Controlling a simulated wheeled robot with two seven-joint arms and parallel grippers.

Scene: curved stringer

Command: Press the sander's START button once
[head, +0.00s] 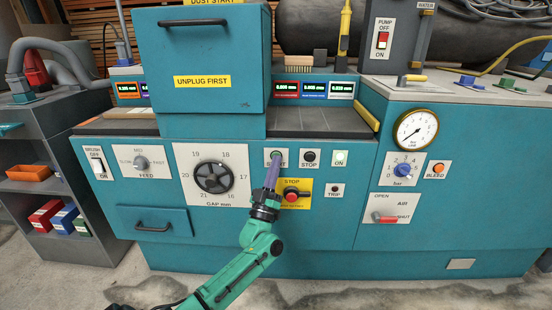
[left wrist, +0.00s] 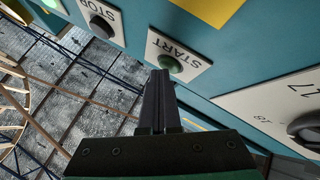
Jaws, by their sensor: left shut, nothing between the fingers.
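The sander's START button is a round green button on a white plate (head: 283,152), partly covered by my fingertips in the head view. In the left wrist view the green START button (left wrist: 171,63) shows just beyond the fingertips. My left gripper (head: 273,168) is shut and empty, its fingers pointing at the button. In the left wrist view the closed fingertips (left wrist: 159,74) overlap the button's near edge; I cannot tell whether they touch it. The black STOP button (head: 310,157) sits to the right, and the green ON lamp (head: 340,157) looks lit. My right gripper is not in view.
Below START is a red STOP button on a yellow plate (head: 291,196), close to my left wrist. The black GAP handwheel (head: 214,177) is to the left. The TRIP lamp (head: 335,190) is to the right. The teal drawer (head: 153,222) is lower left.

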